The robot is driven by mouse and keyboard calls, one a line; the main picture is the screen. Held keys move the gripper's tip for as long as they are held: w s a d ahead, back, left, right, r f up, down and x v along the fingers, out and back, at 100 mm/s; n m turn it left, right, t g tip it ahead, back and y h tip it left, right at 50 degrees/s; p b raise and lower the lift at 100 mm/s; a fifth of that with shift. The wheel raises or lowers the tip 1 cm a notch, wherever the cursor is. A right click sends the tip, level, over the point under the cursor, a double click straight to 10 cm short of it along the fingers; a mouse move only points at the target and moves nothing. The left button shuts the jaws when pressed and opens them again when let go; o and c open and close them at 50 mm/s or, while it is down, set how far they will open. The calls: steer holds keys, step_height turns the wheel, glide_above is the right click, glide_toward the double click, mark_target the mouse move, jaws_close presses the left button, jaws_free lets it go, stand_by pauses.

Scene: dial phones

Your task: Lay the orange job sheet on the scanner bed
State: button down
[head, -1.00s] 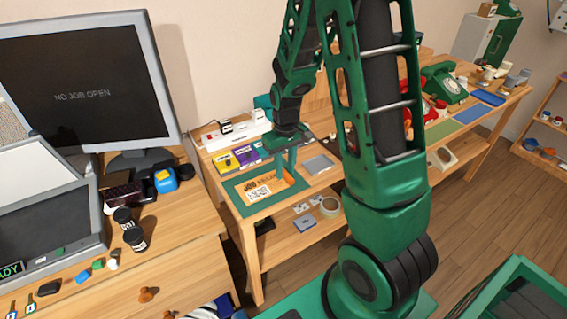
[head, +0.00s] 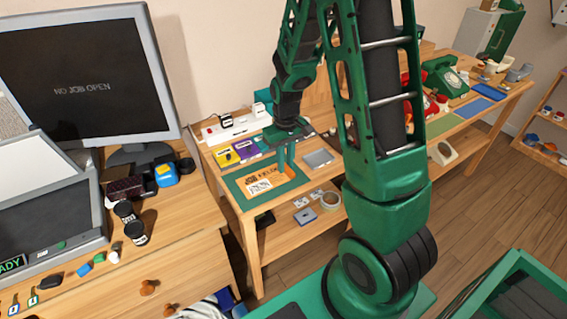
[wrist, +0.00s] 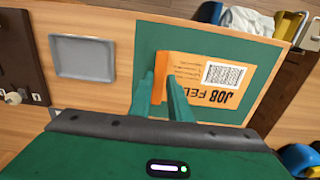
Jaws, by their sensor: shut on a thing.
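The orange job sheet (head: 262,183) lies over a green mat (head: 238,193) on the wooden side table; its black lettering and white code label also show in the wrist view (wrist: 195,84). My gripper (head: 285,165) points down at the sheet's edge. In the wrist view, its green fingers (wrist: 163,95) are shut on the sheet's raised orange edge. I cannot tell whether the rest of the sheet touches the mat. The grey scanner (head: 100,232) stands at left with its lid raised, its dark bed (head: 50,215) bare and a green READY sign in front.
A monitor (head: 85,80) stands behind the scanner. Dark jars (head: 135,232) and a blue-yellow item (head: 166,174) stand right of it. A grey tray (head: 318,158) and coloured boxes (head: 246,149) are near the mat. A gap separates the two tables.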

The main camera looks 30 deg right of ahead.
steer(key=shift+r, duration=2.4)
steer(key=shift+s, duration=0.1)
